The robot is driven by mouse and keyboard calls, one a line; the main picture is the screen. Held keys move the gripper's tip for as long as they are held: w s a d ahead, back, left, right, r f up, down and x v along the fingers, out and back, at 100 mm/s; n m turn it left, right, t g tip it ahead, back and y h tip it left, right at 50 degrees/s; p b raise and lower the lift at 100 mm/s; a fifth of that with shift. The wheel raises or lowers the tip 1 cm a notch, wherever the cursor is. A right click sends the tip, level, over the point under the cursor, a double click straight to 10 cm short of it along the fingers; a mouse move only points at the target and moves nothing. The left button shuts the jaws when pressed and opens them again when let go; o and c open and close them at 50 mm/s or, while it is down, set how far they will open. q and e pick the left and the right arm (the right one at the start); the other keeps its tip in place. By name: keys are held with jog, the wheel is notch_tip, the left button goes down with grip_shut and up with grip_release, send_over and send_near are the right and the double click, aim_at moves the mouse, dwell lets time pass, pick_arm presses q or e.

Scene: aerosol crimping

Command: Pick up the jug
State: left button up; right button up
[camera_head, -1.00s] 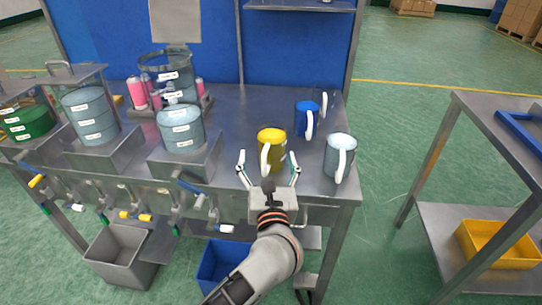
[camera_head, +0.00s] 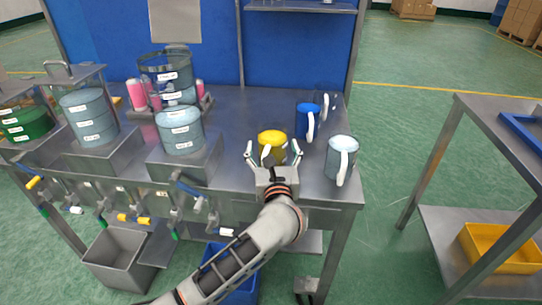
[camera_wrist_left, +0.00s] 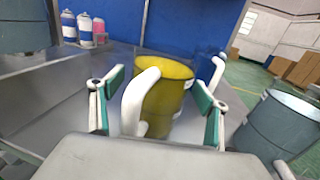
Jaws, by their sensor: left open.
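A yellow jug (camera_head: 272,146) with a white handle stands upright on the steel table (camera_head: 232,120), near its front edge. My left gripper (camera_head: 273,152) is open at the jug's near side, with its fingers to the left and right of it. In the left wrist view the yellow jug (camera_wrist_left: 167,95) and its handle are between the open green-padded fingers (camera_wrist_left: 158,95), with gaps showing on both sides. A blue jug (camera_head: 305,122) and a grey jug (camera_head: 340,160) stand to the right. The yellow jug's lower part is partly hidden by the gripper in the head view. My right gripper is not in view.
A clear jug (camera_head: 323,101) stands behind the blue one. Grey drums (camera_head: 180,130) on stands with taps are to the left. Pink and white cans (camera_head: 137,95) stand at the back. Bins are on the floor. The table's right edge is close to the grey jug.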

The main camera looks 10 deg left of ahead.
aim_at(273, 129)
pick_arm(q)
jog(key=c, duration=1.7)
jog(key=shift+r, duration=0.1)
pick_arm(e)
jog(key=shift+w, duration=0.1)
pick_arm(q)
jog(key=shift+r, duration=0.1)
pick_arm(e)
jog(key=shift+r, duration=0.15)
pick_arm(q)
jog(key=shift+r, duration=0.4)
notch_tip(273, 129, up, 5)
jog(key=p, duration=0.3)
notch_tip(273, 129, up, 4)
jog(key=p, duration=0.2)
jog(key=shift+p, duration=0.4)
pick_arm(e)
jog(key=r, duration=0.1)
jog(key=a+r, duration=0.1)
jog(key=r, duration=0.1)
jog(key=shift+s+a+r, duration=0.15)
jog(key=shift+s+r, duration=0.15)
